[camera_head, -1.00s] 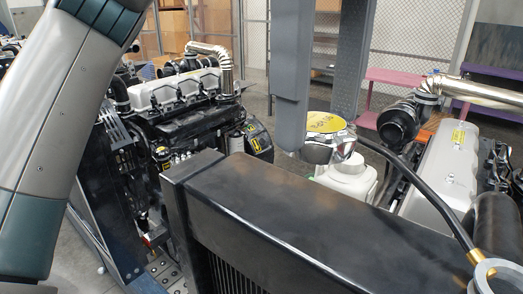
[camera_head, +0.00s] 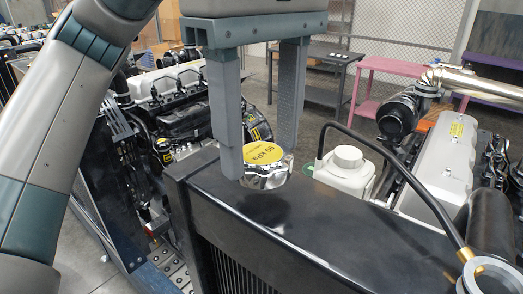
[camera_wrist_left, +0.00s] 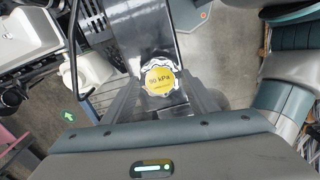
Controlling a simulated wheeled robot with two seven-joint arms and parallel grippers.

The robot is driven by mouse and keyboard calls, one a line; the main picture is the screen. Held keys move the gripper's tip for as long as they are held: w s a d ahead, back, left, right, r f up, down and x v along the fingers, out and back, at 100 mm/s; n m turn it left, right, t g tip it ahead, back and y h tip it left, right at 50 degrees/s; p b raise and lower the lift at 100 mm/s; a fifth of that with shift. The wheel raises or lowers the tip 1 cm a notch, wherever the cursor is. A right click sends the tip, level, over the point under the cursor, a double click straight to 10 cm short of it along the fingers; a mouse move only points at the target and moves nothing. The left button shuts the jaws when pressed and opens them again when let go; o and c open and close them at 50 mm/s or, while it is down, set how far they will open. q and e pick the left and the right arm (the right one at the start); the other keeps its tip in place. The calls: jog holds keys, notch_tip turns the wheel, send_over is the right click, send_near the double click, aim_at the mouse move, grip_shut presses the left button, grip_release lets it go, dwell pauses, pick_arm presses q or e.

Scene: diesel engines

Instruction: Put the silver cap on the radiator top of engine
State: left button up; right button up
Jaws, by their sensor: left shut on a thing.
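The silver cap (camera_head: 266,168) has a yellow top label and sits between the fingers of my left gripper (camera_head: 258,165), which is shut on it. The cap is at the top face of the black radiator (camera_head: 300,215), near its left end; I cannot tell whether it rests fully on it or is just above. In the left wrist view the cap (camera_wrist_left: 160,84) shows label-up between the two fingertips (camera_wrist_left: 162,90), over the dark radiator top (camera_wrist_left: 147,30).
A white reservoir with a round cap (camera_head: 344,172) stands just behind the radiator. A black hose (camera_head: 405,170) arches over it to the right. Another engine (camera_head: 175,100) stands at the back left. A pink table (camera_head: 395,75) is farther back.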

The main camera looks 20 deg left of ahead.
aim_at(262, 153)
pick_arm(q)
jog(key=shift+f+p, duration=0.35)
jog(key=shift+f, duration=1)
jog(key=shift+f, duration=0.1)
jog(key=shift+f, duration=0.1)
jog(key=o, duration=1.5)
jog(key=shift+r, duration=0.2)
notch_tip(262, 153, up, 12)
